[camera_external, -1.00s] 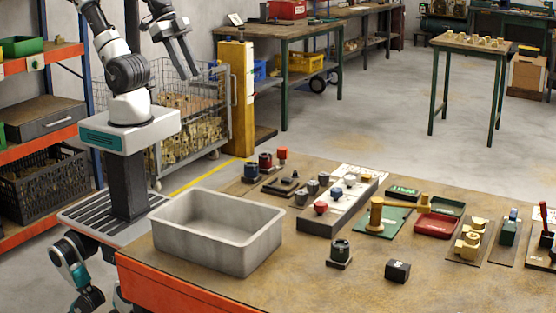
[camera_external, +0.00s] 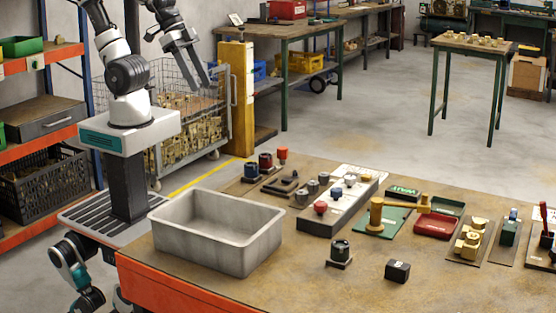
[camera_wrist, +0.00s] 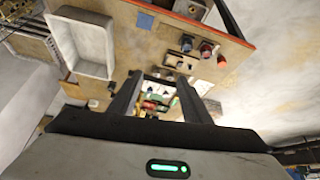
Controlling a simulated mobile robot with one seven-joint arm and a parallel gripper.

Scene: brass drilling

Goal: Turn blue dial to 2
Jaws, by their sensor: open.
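The likely blue dial (camera_external: 336,193) is a small blue knob on a sloped grey panel (camera_external: 345,208) near the middle of the workbench. The dial's setting is too small to read. My gripper (camera_external: 200,74) is raised at upper left, well away from the panel, with its fingers pointing down and right. It is open and empty; its two spread fingers also show in the wrist view (camera_wrist: 160,77). I cannot pick out the dial surely in the wrist view.
A large grey bin (camera_external: 217,232) stands at the bench's left end. Blue, dark red and red-topped pieces (camera_external: 266,161) stand behind it. A dark green knob (camera_external: 340,252) and a black block (camera_external: 398,271) are in front. A brass post (camera_external: 375,217) stands right of the panel.

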